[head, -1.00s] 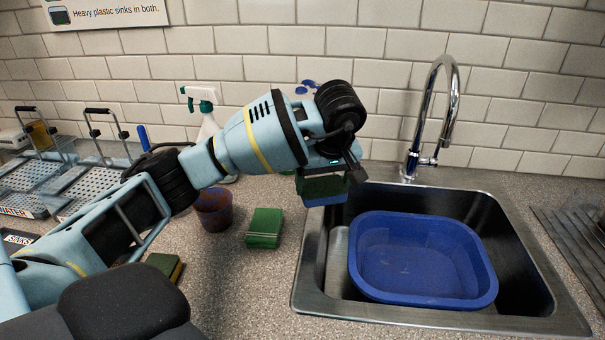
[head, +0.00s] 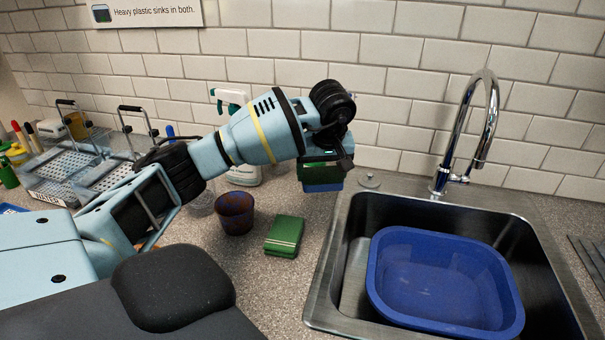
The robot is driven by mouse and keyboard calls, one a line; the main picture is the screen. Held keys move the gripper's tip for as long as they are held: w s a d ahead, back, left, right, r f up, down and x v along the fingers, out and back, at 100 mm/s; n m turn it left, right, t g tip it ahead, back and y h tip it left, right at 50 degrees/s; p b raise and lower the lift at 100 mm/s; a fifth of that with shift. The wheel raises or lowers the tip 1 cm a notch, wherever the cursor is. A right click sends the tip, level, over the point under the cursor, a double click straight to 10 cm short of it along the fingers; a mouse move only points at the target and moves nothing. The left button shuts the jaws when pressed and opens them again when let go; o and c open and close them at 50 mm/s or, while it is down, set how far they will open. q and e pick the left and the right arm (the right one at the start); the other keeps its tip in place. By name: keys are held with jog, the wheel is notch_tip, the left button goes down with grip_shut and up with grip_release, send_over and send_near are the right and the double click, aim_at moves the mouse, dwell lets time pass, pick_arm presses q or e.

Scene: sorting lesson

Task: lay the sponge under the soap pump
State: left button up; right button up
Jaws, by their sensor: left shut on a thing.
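My left gripper (head: 326,160) is shut on a sponge with a green upper layer and a blue lower layer (head: 322,187). It holds this sponge level, left of the sink's back left corner; I cannot tell how high above the counter. A second, green sponge-like block (head: 284,235) with pale edges lies on the counter in front of the held one. I cannot make out a soap pump; my arm hides part of the counter behind it. My right gripper is out of view.
A dark speckled cup (head: 235,213) stands left of the green block. A white spray bottle (head: 245,175) is partly behind my arm. The sink (head: 345,265) holds a blue basin (head: 440,285), with a tap (head: 440,182) behind. Wire-handled trays (head: 60,180) stand at the left.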

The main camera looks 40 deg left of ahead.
aim_at(309, 168)
pick_arm(q)
jog(key=a, duration=0.4)
jog(key=shift+a+f, duration=0.15)
jog(key=shift+f, duration=0.05)
jog(key=f, duration=0.1)
jog(key=a+f, duration=0.1)
jog(key=f, duration=0.1)
jog(key=shift+a+f+p, duration=0.3)
jog(key=shift+a+p, duration=0.1)
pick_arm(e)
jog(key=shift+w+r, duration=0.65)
pick_arm(q)
jog(key=shift+f, duration=0.7)
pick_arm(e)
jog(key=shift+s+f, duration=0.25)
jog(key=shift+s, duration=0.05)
pick_arm(q)
jog(key=o, duration=0.9)
jog(key=shift+c, duration=0.2)
